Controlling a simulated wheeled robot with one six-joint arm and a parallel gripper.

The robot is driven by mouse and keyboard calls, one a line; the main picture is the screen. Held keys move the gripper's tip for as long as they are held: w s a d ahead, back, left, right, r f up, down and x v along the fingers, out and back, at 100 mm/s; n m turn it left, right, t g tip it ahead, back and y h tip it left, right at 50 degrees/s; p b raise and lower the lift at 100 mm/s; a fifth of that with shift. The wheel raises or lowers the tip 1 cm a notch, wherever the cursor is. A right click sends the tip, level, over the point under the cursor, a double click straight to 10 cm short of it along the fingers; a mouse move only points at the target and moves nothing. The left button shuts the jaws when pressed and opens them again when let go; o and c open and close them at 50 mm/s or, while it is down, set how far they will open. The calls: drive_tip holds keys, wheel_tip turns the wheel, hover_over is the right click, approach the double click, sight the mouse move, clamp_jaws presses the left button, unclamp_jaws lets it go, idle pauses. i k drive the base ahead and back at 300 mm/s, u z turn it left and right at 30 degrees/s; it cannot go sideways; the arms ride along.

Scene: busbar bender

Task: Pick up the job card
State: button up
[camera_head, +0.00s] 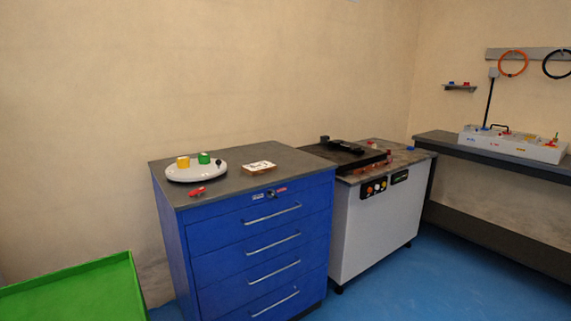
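A small flat white card with dark markings (259,166) lies on the top of the blue drawer cabinet (232,185), right of its middle. It looks like the job card, but its print is too small to read. A brownish edge shows beneath it. My gripper is not in view, and nothing is seen touching the card.
A white round tray (195,173) with a yellow and a green piece stands left of the card. A red item (197,191) lies at the cabinet's front. A grey machine (375,225) adjoins on the right. A green tray (75,293) is at lower left; blue floor is clear in front.

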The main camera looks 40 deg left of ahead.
sight(255, 169)
drive_tip(key=u, duration=0.2)
drive_tip(key=i, duration=1.6)
drive_tip(key=u, duration=1.2)
drive_tip(key=i, duration=1)
drive_tip(key=u, duration=0.95)
